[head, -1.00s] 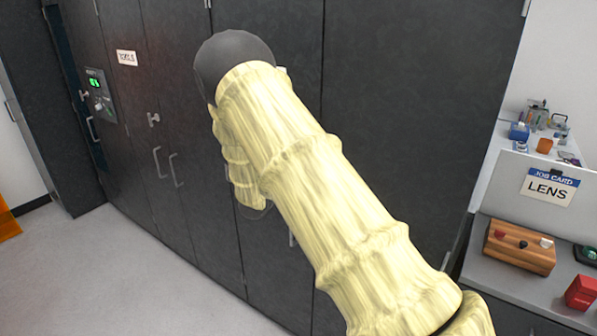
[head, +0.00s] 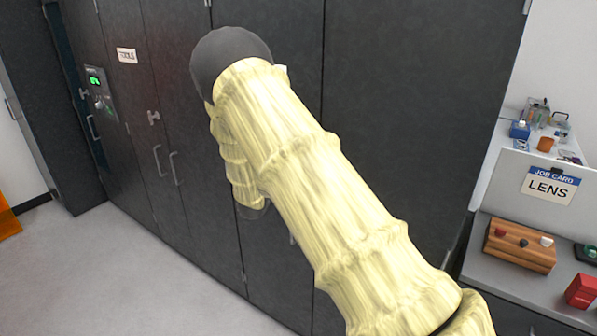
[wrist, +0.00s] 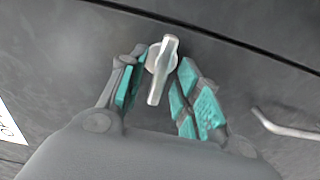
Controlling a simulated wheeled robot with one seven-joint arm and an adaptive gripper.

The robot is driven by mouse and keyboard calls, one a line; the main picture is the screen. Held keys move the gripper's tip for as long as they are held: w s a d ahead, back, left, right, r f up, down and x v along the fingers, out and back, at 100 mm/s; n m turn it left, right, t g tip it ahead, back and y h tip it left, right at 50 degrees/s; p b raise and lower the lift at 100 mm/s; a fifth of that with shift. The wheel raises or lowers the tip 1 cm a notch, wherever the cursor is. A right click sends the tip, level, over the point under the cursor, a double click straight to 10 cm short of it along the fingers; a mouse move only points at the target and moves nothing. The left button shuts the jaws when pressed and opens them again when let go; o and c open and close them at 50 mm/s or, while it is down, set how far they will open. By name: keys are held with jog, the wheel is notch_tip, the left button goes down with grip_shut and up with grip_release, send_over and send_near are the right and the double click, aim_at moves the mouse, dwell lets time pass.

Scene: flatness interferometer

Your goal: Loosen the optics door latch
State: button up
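In the wrist view a pale metal turn latch (wrist: 162,70) stands out from a dark cabinet door, its lever close to upright in the picture and slightly tilted. My gripper (wrist: 164,58) is open, with one teal-padded finger on each side of the latch. Narrow gaps show between pads and lever. A white label (wrist: 10,128) is cut off at the left edge, so I cannot read which door this is. In the head view my arm hides my gripper and this latch.
A bar handle (wrist: 285,126) sits right of my gripper. In the head view, another latch (head: 154,117) and a "TOOLS" label (head: 127,55) are on cabinet doors at left. A bench with a "LENS" job card (head: 552,185) stands at right.

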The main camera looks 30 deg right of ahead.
jog(key=v, duration=1.1)
jog(key=shift+a, duration=0.15)
jog(key=s+a+f+y+b, duration=0.25)
jog(key=s+f, duration=0.35)
jog(key=f, duration=0.6)
jog(key=s+a+f+y+b, duration=0.15)
jog(key=s+f+y, duration=0.35)
jog(key=f, duration=0.6)
jog(key=s+a+f+y+b, duration=0.1)
jog(key=s+a+f+y, duration=0.15)
jog(key=s+f, duration=0.7)
jog(key=s+a+f+m+g+y+b, duration=0.1)
jog(key=s+a+f+g+y, duration=0.1)
jog(key=s+f, duration=0.3)
jog(key=s+a+f+m+g+y+b, duration=0.1)
jog(key=s+a+f, duration=0.4)
jog(key=s, duration=0.9)
jog(key=s+a+f+m+g+y+b, duration=0.2)
jog(key=s+f, duration=0.3)
jog(key=s, duration=0.4)
jog(key=shift+s+a+m+g+y, duration=0.3)
jog(key=shift+a+g+y, duration=0.55)
jog(key=shift+g+y, duration=0.05)
